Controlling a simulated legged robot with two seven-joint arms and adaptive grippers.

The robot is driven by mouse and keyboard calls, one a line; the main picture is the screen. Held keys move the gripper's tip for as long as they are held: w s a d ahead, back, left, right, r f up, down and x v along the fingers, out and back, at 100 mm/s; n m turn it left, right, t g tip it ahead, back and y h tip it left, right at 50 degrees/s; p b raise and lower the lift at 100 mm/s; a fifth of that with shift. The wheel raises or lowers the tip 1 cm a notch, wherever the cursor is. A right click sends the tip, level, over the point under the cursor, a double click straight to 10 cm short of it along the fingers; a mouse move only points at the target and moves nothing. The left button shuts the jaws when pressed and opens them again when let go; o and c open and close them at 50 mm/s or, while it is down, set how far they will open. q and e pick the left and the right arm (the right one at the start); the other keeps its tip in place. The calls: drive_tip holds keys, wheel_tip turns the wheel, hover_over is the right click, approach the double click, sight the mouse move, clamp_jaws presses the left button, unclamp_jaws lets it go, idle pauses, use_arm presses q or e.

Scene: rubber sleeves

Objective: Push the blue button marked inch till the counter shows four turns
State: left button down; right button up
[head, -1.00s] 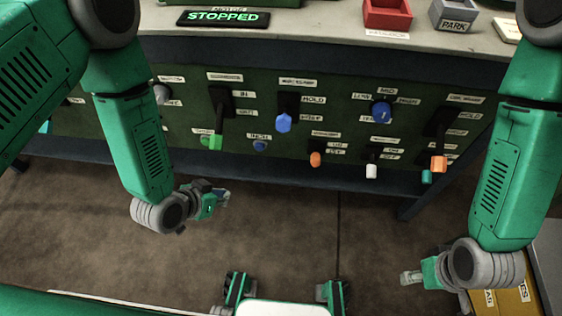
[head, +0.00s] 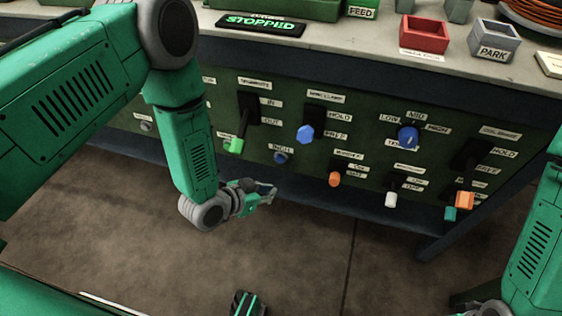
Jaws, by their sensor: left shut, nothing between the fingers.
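The blue button (head: 281,157) sits low on the green front panel (head: 330,152), just under a label that reads like INCH. My left gripper (head: 272,190) is in front of the panel, below and slightly left of the button and apart from it. Its fingers are shut and empty, pointing right. A dark display (head: 262,24) on the bench top reads STOPPED in green; no turn count can be read on it. My right arm (head: 535,240) shows at the right edge, but its gripper is out of view.
Around the button are a green-tipped lever (head: 234,145), a blue knob (head: 305,134), an orange toggle (head: 334,179) and a blue dial (head: 408,137). A red bin (head: 424,36) and a grey PARK bin (head: 492,42) stand on the bench. The floor in front is clear.

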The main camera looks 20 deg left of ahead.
sight(280, 159)
use_arm(q)
drive_tip(key=w+b, duration=0.2)
drive_tip(key=w, duration=0.5)
drive_tip(key=shift+a, duration=0.1)
drive_tip(key=shift+w, duration=0.15)
idle(1.2)
drive_tip(key=shift+w, duration=0.2)
drive_tip(key=shift+w, duration=0.35)
idle(0.8)
drive_tip(key=shift+s, duration=0.15)
drive_tip(key=shift+s+p, duration=0.3)
drive_tip(key=shift+s, duration=0.35)
